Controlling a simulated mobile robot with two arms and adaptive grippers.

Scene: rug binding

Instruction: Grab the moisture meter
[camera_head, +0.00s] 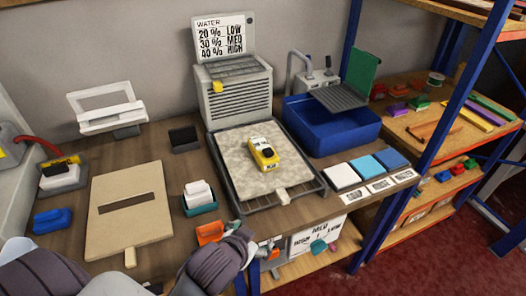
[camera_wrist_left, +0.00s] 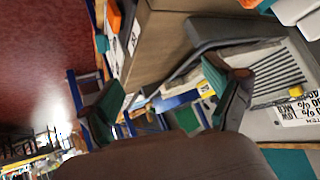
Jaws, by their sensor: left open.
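A small yellow device with a white and dark top, which looks like the moisture meter (camera_head: 263,154), lies on a grey-beige rug piece (camera_head: 238,180) in a dark-framed tray in the head view. My left gripper (camera_head: 240,238) is near the bench's front edge, below and left of the tray, apart from the meter. In the left wrist view its two fingers (camera_wrist_left: 163,98) are spread with nothing held between them. A small yellow patch shows by one finger there; I cannot tell if it is the meter. My right gripper is not in view.
A vented grey unit with a WATER sign (camera_head: 224,36) stands behind the tray. A blue bin (camera_head: 332,128) and coloured pads (camera_head: 366,166) are to its right. An orange container (camera_head: 210,232) and a teal holder (camera_head: 200,204) are to its left. A blue shelf post (camera_head: 403,180) rises at right.

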